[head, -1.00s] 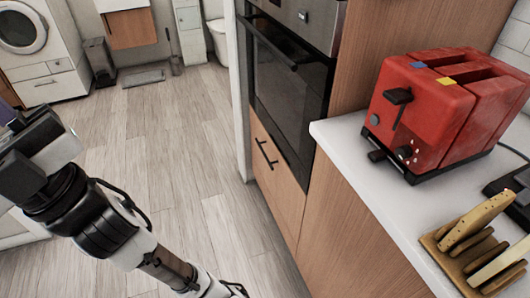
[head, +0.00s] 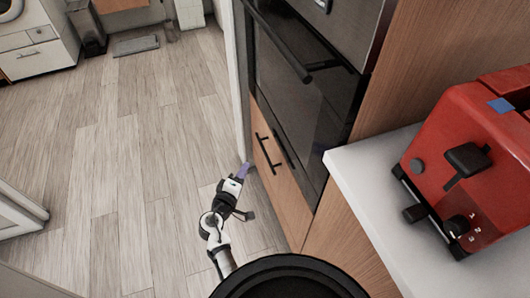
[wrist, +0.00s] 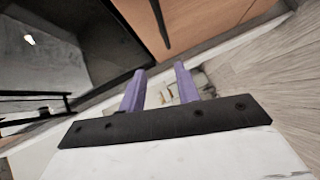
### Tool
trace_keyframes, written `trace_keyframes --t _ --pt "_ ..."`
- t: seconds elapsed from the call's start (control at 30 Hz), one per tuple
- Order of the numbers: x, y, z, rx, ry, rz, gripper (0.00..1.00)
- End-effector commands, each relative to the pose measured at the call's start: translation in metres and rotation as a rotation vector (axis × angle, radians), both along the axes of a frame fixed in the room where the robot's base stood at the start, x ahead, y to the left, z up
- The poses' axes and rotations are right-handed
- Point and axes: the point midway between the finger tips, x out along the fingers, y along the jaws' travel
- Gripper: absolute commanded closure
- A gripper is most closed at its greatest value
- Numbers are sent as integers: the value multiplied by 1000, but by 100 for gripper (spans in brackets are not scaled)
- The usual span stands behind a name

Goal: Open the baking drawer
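The baking drawer (head: 286,196) is a wooden front low under the oven, and it looks shut. Its black bar handle (head: 266,153) shows in the head view, with a second dark bar, perhaps its shadow, beside it. In the wrist view the wooden front (wrist: 205,28) is at the top, with part of the black handle (wrist: 160,20) above the fingers. My gripper (head: 243,169) is low, just left of the drawer front, apart from the handle. In the wrist view its two purple fingers (wrist: 160,75) are spread with nothing held between them.
The black oven (head: 305,95) is above the drawer. A white counter (head: 365,185) with a red toaster (head: 475,150) juts out at right. The wooden floor (head: 115,190) is open to the left. A white door edge (head: 20,215) stands at far left.

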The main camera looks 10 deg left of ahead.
Motion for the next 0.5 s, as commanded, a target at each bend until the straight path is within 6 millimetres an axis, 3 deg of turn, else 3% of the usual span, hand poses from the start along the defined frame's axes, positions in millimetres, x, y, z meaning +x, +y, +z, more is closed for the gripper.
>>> trace_keyframes --t 0.07,0.2,0.5 --pt "-5 -14 -13 -51 11 -31 68" --pt "0 -22 -18 -77 13 -49 68" --pt "56 -31 -24 -72 10 -47 68"
